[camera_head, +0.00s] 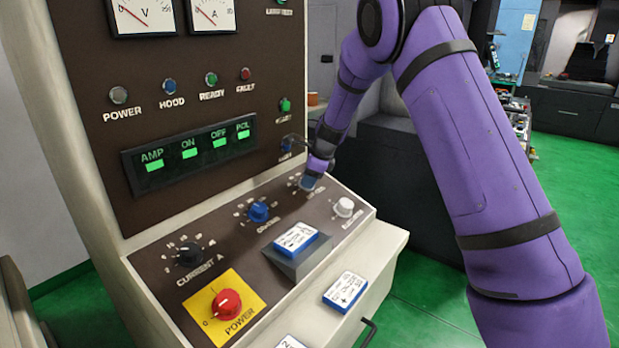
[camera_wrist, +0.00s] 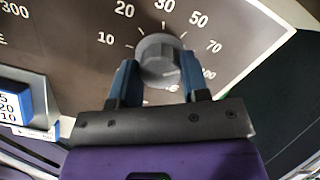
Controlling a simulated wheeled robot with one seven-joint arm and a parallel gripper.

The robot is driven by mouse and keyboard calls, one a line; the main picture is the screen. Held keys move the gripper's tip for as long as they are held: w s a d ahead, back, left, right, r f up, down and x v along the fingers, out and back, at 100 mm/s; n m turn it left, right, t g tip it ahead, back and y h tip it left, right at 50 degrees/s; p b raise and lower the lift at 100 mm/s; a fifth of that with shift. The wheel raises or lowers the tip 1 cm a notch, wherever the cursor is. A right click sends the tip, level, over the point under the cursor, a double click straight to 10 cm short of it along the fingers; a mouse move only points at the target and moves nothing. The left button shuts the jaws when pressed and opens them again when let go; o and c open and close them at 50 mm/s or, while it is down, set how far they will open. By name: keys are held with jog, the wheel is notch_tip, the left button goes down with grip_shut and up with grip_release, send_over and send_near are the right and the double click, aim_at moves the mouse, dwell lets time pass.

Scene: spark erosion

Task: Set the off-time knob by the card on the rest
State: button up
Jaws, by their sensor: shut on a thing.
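A grey knob (camera_wrist: 158,60) fills the middle of the wrist view, ringed by a printed scale with 10, 20, 30, 50, 70 and 100. My gripper (camera_wrist: 160,80) is shut on it, with one blue finger on each side. I cannot clearly tell which number the knob points to. In the head view my gripper (camera_head: 309,183) is at the back right of the sloped panel and mostly hides this knob. A blue-edged white card (camera_head: 296,237) lies on the grey wedge-shaped rest (camera_head: 302,262). Part of a card (camera_wrist: 12,103) shows in the wrist view, too cropped to read fully.
A blue knob (camera_head: 258,211), white knob (camera_head: 343,207), black current knob (camera_head: 188,254) and red power knob (camera_head: 226,303) stand on the same panel. Another card (camera_head: 345,290) lies on the front ledge. A lit display (camera_head: 190,152) is on the upright face.

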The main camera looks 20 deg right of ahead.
jog(key=n, duration=0.7)
jog(key=shift+g, duration=0.3)
jog(key=n, duration=0.3)
jog(key=shift+n, duration=0.4)
jog(key=n, duration=0.3)
jog(key=shift+n+g, duration=0.3)
jog(key=n, duration=0.6)
jog(key=shift+h, duration=0.4)
jog(key=n, duration=0.3)
jog(key=shift+n, duration=2)
jog(key=o, duration=0.9)
jog(key=shift+o, duration=0.2)
